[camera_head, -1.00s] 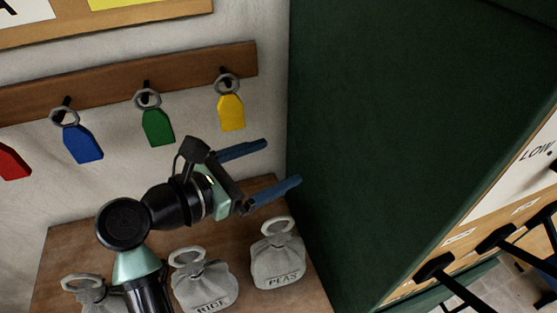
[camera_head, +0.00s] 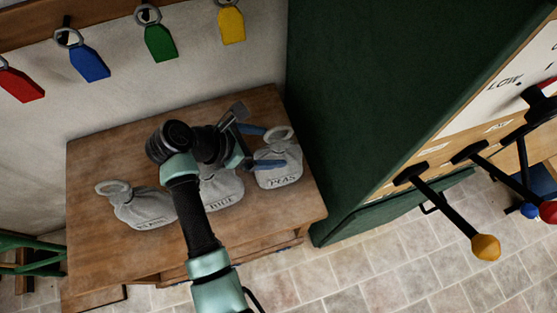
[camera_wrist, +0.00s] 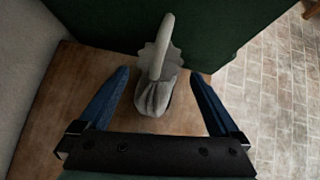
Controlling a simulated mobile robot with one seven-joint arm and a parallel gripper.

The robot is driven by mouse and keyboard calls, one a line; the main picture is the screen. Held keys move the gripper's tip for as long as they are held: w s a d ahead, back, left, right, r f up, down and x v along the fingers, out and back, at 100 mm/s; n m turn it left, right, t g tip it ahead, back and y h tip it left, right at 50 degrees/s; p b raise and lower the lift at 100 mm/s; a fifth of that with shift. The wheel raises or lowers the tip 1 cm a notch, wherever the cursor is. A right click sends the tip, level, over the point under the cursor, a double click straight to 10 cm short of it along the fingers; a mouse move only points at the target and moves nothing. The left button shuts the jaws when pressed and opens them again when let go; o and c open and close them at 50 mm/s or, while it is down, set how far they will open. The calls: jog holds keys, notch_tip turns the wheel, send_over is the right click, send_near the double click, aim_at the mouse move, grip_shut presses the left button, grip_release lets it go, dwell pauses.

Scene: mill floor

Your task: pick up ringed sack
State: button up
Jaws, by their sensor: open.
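Three grey ringed sacks stand on a wooden table (camera_head: 100,240). The sack labelled PEAS (camera_head: 278,165) is at the right, near the green cabinet. A third sack (camera_head: 145,210) at the left has a label I cannot read. My gripper (camera_head: 268,147) is open, with its blue fingers pointing at the PEAS sack. In the wrist view a ringed sack (camera_wrist: 153,97) shows ahead, between the open fingers of my gripper (camera_wrist: 157,85), its ring upright.
A tall green cabinet (camera_head: 370,90) stands right of the table, with levers on its front, one with a yellow knob (camera_head: 486,247). Coloured tags, such as the green one (camera_head: 160,42), hang on the wall rack. Tiled floor (camera_head: 380,270) lies in front.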

aim_at(279, 155)
jog(key=x, duration=0.4)
jog(key=shift+d+f+p, duration=0.25)
jog(key=shift+d+p, duration=0.05)
grip_shut()
jog(key=shift+w+r, duration=0.1)
jog(key=shift+r, duration=0.1)
